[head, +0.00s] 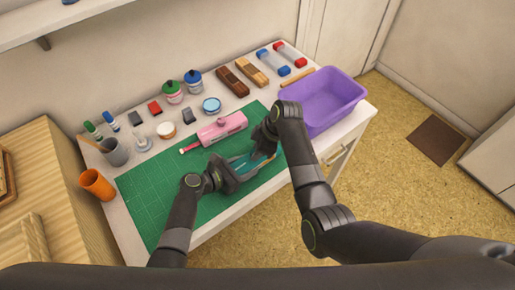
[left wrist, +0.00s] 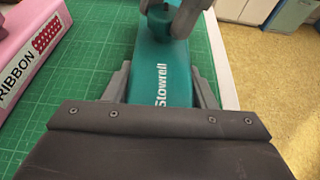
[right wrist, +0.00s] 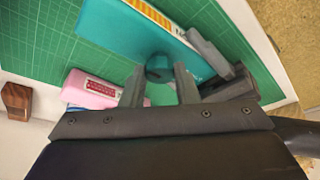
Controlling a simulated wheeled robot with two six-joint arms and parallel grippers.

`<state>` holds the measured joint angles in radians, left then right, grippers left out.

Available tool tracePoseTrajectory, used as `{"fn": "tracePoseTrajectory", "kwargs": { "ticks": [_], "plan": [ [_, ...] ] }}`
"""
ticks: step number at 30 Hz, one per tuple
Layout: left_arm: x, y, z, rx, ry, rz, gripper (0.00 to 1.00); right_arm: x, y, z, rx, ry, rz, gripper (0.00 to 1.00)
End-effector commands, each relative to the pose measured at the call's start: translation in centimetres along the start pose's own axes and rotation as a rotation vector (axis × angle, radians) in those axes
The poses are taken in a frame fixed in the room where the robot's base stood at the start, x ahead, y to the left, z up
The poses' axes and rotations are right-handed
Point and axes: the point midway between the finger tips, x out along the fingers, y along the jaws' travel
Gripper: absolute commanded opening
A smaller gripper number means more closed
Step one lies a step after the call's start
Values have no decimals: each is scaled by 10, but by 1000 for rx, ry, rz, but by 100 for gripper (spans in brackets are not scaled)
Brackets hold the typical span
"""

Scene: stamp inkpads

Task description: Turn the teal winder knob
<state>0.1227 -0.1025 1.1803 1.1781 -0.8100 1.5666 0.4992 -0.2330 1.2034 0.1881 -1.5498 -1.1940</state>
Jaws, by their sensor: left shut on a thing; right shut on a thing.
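The teal knob (right wrist: 159,67) stands on top of the body, a short round piece. My right gripper (right wrist: 160,82) is shut on the knob, its fingers on either side. In the head view the right gripper (head: 266,138) covers the knob. The knob also shows in the left wrist view (left wrist: 158,20), partly hidden by right fingers.
A pink ribbon device (head: 221,127) lies on the mat just behind the winder. A purple bin (head: 325,98) stands at the right end of the table. Jars, blocks and cups line the back and left. The mat's front left is clear.

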Motion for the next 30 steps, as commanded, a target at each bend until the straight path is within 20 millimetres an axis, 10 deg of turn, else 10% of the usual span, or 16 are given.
{"fn": "tracePoseTrajectory", "kwargs": {
  "ticks": [5, 6, 10, 22, 30],
  "plan": [
    [0, 0, -1, -1, 1, 0, 26, 0, 0, 0, -1, 0, 1, 5],
    [0, 0, -1, -1, 1, 0, 26, 0, 0, 0, -1, 0, 1, 33],
    [0, 0, -1, -1, 1, 0, 26, 0, 0, 0, -2, 0, 1, 50],
    [0, 0, 0, -1, 1, 0, 26, -7, 1, 0, -2, 1, 2, 50],
    [0, 0, 0, -1, 1, 0, 26, -52, 2, 0, -3, 1, 5, 50]
  ]
}}
